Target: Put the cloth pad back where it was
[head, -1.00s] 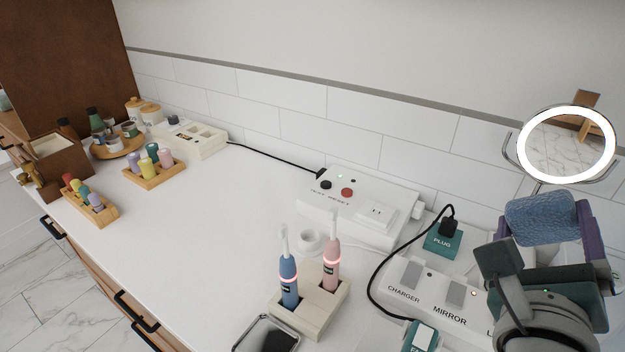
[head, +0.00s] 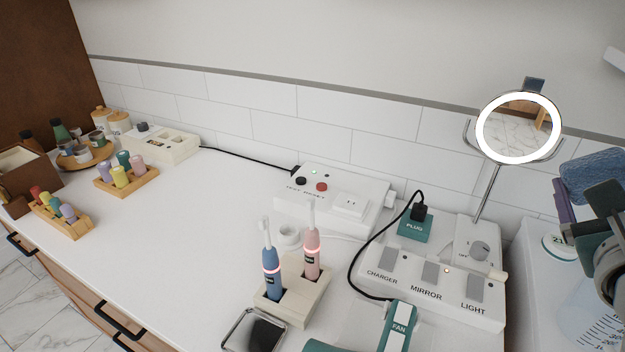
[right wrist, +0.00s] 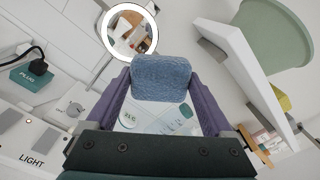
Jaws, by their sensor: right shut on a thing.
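The cloth pad (head: 592,172) is a blue, textured block at the right edge of the head view. My right gripper (head: 585,200) is shut on it and holds it up in the air, above the white surface at the right. In the right wrist view the pad (right wrist: 162,78) sits between the two purple fingers (right wrist: 160,95) at their tips. Part of the pad is hidden behind my gripper in the head view. My left gripper does not show.
A lit round mirror (head: 518,128) stands left of the pad. A labelled switch strip (head: 432,285), toothbrush stand (head: 293,290) and socket box (head: 332,197) fill the counter's right part. A round labelled item (head: 560,246) and clear graduated vessel (head: 592,325) are below the pad. The counter's middle is clear.

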